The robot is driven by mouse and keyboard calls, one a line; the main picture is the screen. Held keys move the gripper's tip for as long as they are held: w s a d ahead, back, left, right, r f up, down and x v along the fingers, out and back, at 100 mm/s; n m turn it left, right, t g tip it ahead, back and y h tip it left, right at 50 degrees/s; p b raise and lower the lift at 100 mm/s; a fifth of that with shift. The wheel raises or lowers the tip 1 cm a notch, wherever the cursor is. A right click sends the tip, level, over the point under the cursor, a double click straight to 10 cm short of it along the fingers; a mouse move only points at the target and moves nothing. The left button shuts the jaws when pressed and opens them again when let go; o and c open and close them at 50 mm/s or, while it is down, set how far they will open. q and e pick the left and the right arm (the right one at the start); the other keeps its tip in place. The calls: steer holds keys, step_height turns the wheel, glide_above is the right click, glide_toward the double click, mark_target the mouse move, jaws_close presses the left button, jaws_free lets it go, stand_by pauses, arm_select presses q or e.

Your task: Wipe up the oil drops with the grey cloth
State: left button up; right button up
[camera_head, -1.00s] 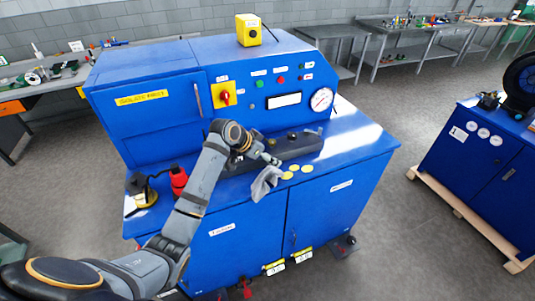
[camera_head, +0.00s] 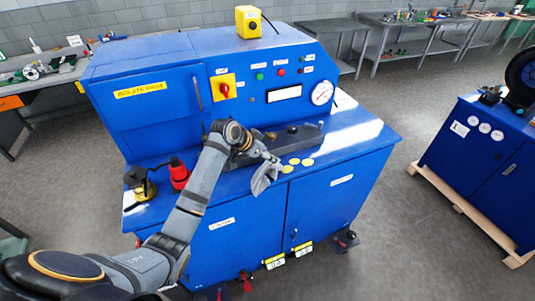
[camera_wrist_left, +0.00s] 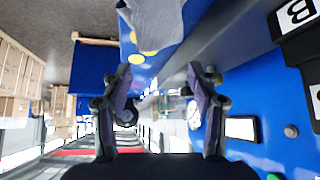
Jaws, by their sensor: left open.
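The grey cloth (camera_head: 265,178) is crumpled at the front edge of the blue bench top, just left of the yellow oil drops. Several round yellow drops (camera_head: 307,162) lie on the bench top near that edge. My left gripper (camera_head: 272,158) is just above the cloth, with its fingers small and hard to make out there. In the left wrist view my left gripper (camera_wrist_left: 160,80) is open with nothing between its fingertips. The cloth (camera_wrist_left: 158,22) and some drops (camera_wrist_left: 137,60) show beyond the fingertips. My right gripper is not in view.
A dark long fixture (camera_head: 298,139) lies behind the drops. A red item (camera_head: 179,174) and a yellow-based item (camera_head: 144,190) stand at the bench's left. The control panel with a gauge (camera_head: 321,93) rises behind. The bench top's right end is clear.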

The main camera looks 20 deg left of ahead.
arm_select(q)
jaws_close()
stand_by(0.5)
